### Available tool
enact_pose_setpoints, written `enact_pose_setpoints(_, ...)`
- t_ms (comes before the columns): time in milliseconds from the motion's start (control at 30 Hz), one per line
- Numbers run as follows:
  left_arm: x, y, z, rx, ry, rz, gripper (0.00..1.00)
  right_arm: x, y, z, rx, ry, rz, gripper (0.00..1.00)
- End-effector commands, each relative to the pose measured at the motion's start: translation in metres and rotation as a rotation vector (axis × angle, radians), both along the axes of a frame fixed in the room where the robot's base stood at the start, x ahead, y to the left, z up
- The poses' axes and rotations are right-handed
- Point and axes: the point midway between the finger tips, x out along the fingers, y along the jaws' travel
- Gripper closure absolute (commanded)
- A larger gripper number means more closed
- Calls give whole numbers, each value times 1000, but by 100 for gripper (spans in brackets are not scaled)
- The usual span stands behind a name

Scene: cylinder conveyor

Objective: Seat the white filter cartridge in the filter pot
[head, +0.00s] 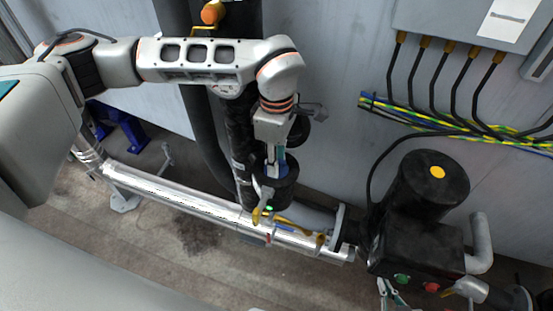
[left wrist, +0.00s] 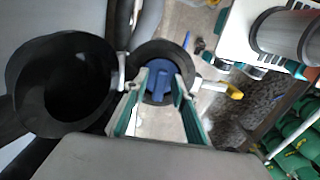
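My left gripper (head: 277,160) points down over a black round housing (head: 275,192) beside the metal pipe. In the left wrist view its two teal-padded fingers (left wrist: 162,85) stand apart, one on each side of a blue handle (left wrist: 158,80). The handle sits inside a black ring (left wrist: 165,52). I cannot tell whether the fingers touch it. No white cartridge body shows clearly; whether the blue part is its top is hidden. A wide, dark, open black cup (left wrist: 62,85) is left of the ring. What seems to be my right gripper (head: 390,293) shows partly at the bottom edge.
A shiny pipe (head: 180,194) runs low across the front. A black pump (head: 418,220) with a yellow dot and coloured buttons stands right. Yellow valve levers (head: 262,208) are close to the housing. Cables (head: 440,117) hang from a grey wall box (head: 460,18).

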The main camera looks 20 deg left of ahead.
Motion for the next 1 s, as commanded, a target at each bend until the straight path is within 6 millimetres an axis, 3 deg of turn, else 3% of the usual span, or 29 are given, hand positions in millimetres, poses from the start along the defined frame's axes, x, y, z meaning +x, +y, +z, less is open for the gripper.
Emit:
enact_pose_setpoints(267,2,0,19,-1,-6,0,73,2,0,3,2,-7,0,100)
enact_pose_setpoints(700,1,0,104,0,-5,0,73,0,0,-11,0,1,0,100)
enact_pose_setpoints(1000,0,0,123,0,-2,0,73,-1,0,-13,0,3,0,100)
